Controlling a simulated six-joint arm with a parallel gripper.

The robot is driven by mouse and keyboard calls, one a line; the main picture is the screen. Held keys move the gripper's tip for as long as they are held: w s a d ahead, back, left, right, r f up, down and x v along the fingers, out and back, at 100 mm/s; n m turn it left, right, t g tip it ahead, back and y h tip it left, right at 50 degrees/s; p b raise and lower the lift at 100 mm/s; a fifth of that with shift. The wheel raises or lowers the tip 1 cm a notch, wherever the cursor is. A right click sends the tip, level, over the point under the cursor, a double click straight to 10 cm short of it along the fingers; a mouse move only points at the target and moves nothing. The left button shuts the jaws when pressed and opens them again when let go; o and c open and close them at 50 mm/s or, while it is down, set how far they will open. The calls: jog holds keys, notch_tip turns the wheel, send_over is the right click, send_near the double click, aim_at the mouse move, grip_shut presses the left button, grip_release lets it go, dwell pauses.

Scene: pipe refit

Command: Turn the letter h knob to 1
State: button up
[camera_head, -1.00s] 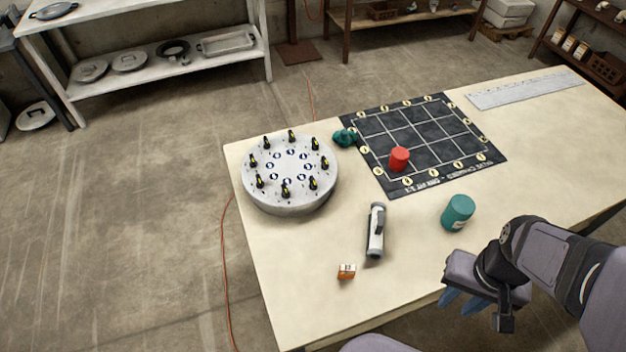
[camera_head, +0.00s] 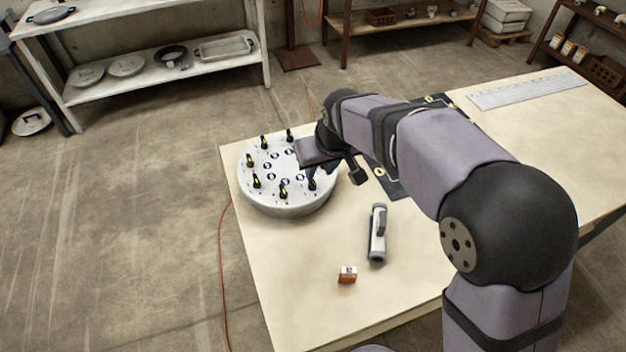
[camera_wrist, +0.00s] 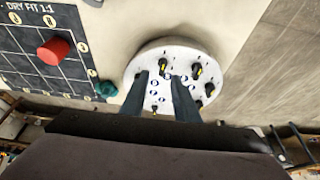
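A round light-grey dial plate (camera_head: 290,206) stands on the left end of the table. It carries a ring of black knobs with yellow marks, such as one knob (camera_head: 283,191), and blue-and-white labels inside the ring. The letters are too small to read, so I cannot tell which knob is h. My gripper (camera_head: 318,172) is over the right side of the plate. In the wrist view the plate (camera_wrist: 172,48) lies beyond my gripper (camera_wrist: 160,80), whose two dark fingers are apart with nothing seen between them. I cannot tell whether a finger touches a knob.
The wrist view shows a red cylinder (camera_wrist: 53,50) on the dark grid mat (camera_wrist: 40,72) and a teal object (camera_wrist: 107,89) beside the plate.

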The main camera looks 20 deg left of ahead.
aim_at(313, 182)
jog(key=shift+a+p+x, duration=0.2)
jog(key=shift+p+x, duration=0.25)
jog(key=shift+x, duration=1.4)
jog(key=shift+a+p+x, duration=0.15)
jog(key=shift+p+x, duration=0.3)
jog(key=shift+x, duration=1.4)
jog(key=shift+s+r, duration=0.1)
grip_shut()
